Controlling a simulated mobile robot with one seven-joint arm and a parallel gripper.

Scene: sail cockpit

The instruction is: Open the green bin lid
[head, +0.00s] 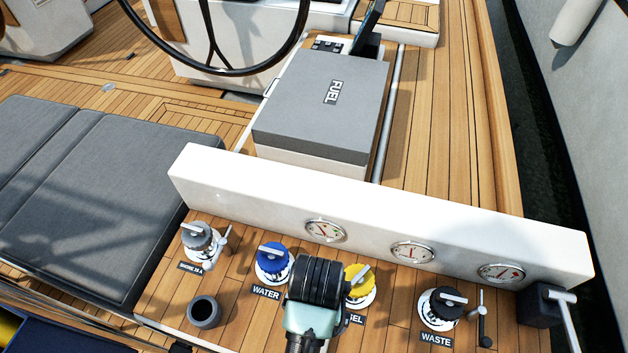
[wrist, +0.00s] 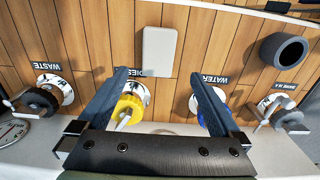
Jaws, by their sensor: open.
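No green bin or green lid shows in either view. My gripper (head: 318,283) is over the valve panel in the head view, hiding part of the diesel label. In the wrist view my gripper (wrist: 160,77) has its two dark fingers spread apart, with nothing held between them. Past the fingers lie wooden planks and a blank pale plate (wrist: 160,52). The yellow diesel knob (wrist: 128,108) shows by the left finger and the blue water knob (wrist: 210,118), partly hidden, by the right finger. I cannot tell whether the fingers touch either knob.
A white ledge with round gauges (head: 413,252) stands behind the knobs. The black waste knob (head: 443,308), a grey cup (head: 204,313) and a grey knob (head: 200,238) are nearby. A grey fuel box (head: 320,105) and a steering wheel lie beyond. Grey cushions (head: 70,190) lie left.

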